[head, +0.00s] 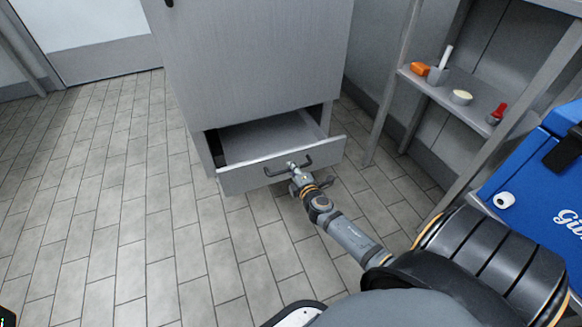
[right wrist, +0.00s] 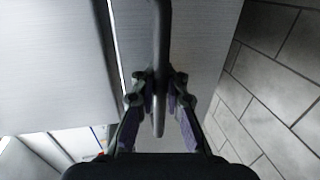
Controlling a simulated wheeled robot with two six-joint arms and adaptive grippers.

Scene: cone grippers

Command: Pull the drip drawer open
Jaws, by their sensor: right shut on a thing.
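The drip drawer (head: 240,180) at the bottom of the grey cabinet (head: 255,60) stands partly open, and its inside shows behind the front panel. Its dark bar handle (head: 274,171) runs across the front. My right gripper (head: 296,172) is at the handle's middle in the head view. In the right wrist view my right gripper (right wrist: 158,85) has its two fingers on either side of the handle (right wrist: 161,40), shut on it. My left gripper does not show in either view.
A shelf unit (head: 440,92) with an orange item (head: 419,69), a small bowl (head: 461,97) and a red-topped item (head: 497,112) stands at right. A blue cooler (head: 535,165) is at the right edge. The tiled floor (head: 110,190) at left is clear.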

